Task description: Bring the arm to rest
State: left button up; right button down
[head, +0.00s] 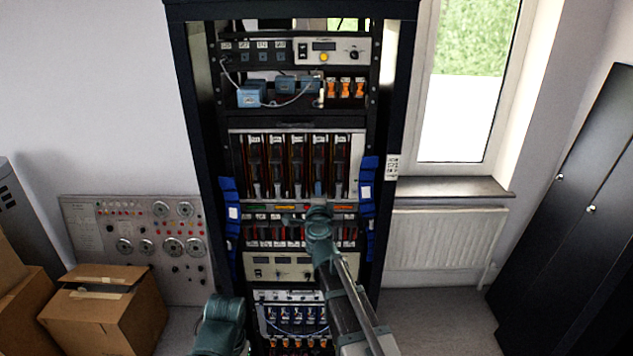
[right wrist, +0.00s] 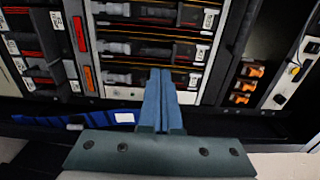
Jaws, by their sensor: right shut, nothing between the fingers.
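My right gripper (head: 318,188) is in front of the middle of a tall black equipment rack (head: 186,120) in the head view. In the right wrist view its two blue-grey fingers (right wrist: 160,78) are pressed together with nothing between them. The fingertips point at the rack's row of tall dark modules (head: 275,165). Whether they touch the rack cannot be told. My right arm reaches up from the lower right. A teal part of my left arm shows at the bottom left of the rack; its gripper is not in view.
Blue bundles (head: 367,195) hang on the rack's sides. Cardboard boxes (head: 105,310) and a grey dial panel (head: 150,235) stand to the left. A radiator (head: 440,245) under the window and a black cabinet (head: 570,230) are to the right. Floor (head: 440,325) is clear between rack and cabinet.

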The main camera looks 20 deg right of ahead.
jog(key=v, duration=0.4)
jog(key=shift+s+a, duration=0.2)
jog(key=shift+s, duration=0.15)
jog(key=s+a+f+n+g+y, duration=0.1)
jog(key=s+a+f+n+y, duration=0.15)
jog(key=a+n+y, duration=0.75)
jog(key=s+a+f+n+g+y, duration=0.1)
jog(key=s+a+f+n+g, duration=0.35)
jog(key=f+n, duration=0.2)
jog(key=s+d+f+n+g+h+b, duration=0.1)
jog(key=s+d+f+n+g+h, duration=0.25)
jog(key=s+f+g, duration=0.5)
jog(key=s+d+f+n+g+h+b, duration=0.15)
jog(key=s+d+f+g+h, duration=0.35)
jog(key=s, duration=0.6)
jog(key=s+a+f+n+t+y+b, duration=0.1)
jog(key=s+a+f+n+b, duration=0.2)
jog(key=a+f+b, duration=0.6)
notch_tip(320, 180, down, 3)
jog(key=s+a, duration=0.2)
jog(key=shift+s+r+b, duration=0.2)
jog(key=shift+s+b, duration=0.15)
